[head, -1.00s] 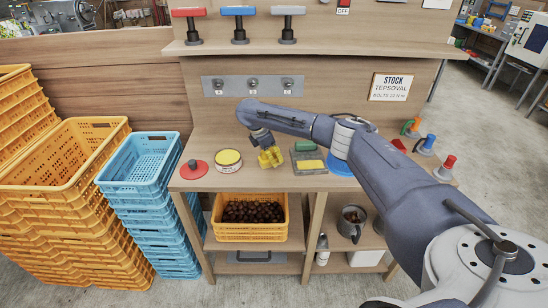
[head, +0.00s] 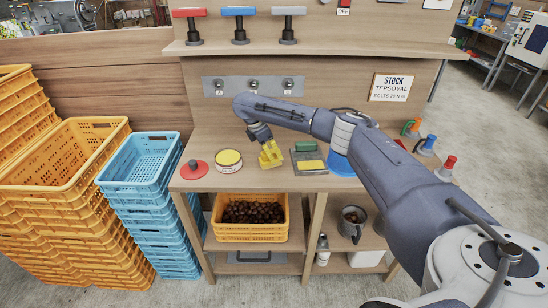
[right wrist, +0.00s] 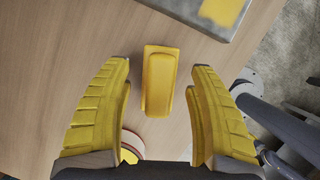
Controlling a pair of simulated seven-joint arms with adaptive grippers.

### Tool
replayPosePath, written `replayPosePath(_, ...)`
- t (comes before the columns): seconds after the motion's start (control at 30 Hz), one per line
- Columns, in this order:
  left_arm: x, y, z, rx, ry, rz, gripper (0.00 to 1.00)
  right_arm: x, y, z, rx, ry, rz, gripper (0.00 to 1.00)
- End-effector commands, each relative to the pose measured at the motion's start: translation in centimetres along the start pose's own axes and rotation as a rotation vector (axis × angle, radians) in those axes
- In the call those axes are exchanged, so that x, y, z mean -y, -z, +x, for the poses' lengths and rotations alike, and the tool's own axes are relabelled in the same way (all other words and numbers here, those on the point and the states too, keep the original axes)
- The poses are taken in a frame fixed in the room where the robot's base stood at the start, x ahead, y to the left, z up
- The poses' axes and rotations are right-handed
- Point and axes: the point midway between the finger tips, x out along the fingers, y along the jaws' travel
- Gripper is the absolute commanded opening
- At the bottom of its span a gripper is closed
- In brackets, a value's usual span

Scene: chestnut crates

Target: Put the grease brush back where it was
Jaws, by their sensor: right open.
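My right gripper (right wrist: 161,66) is open around empty space, with the yellow block apart from both fingers. In the head view my right gripper (head: 271,160) is over the bench between a round tin and a grey tray, and it hides the block or blends with it. My left gripper is not in view.
The grey tray (head: 297,169) holds a green block (head: 305,146) and a yellow patch (head: 312,165). The yellow-topped tin (head: 228,158) and a red disc with a knob (head: 194,169) stand left. A blue round thing (head: 340,166) is right. An orange crate of chestnuts (head: 250,233) sits below.

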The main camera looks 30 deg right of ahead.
Motion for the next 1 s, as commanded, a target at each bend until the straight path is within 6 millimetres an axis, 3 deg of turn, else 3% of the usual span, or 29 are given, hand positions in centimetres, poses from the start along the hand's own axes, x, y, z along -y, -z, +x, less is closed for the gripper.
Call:
replayPosePath(0.3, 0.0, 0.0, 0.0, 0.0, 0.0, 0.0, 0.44, -0.1, 0.0, -5.7, 0.0, -0.003, -0.001, 0.59)
replayPosePath(0.5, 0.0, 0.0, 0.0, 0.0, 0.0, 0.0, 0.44, 0.0, 0.0, -7.9, 0.001, -0.001, 0.0, 0.59)
replayPosePath(1.0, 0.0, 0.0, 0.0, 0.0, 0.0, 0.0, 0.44, 0.0, 0.0, -9.1, 0.001, 0.0, 0.0, 0.59)
